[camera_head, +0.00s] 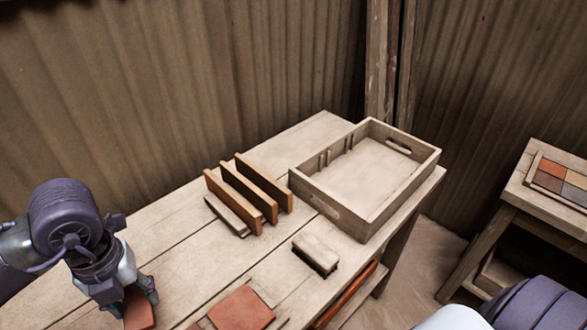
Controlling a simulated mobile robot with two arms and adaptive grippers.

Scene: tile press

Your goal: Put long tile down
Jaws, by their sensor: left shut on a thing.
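My left gripper (127,300) is at the lower left over the wooden table (180,250), pointing down. It is shut on a reddish-brown tile (139,312), taken to be the long tile. Most of this tile is hidden by the fingers and cut by the bottom edge, so I cannot tell whether it touches the table. My right gripper is out of view; only a purple and white part of my right arm shows at the lower right.
A rack (228,216) with upright brown slats stands mid-table. A wooden crate (358,228) stands at the right end, with a brush (316,254) in front. A square red tile (242,308) lies at the front. A side table (540,205) holds coloured tiles (562,181).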

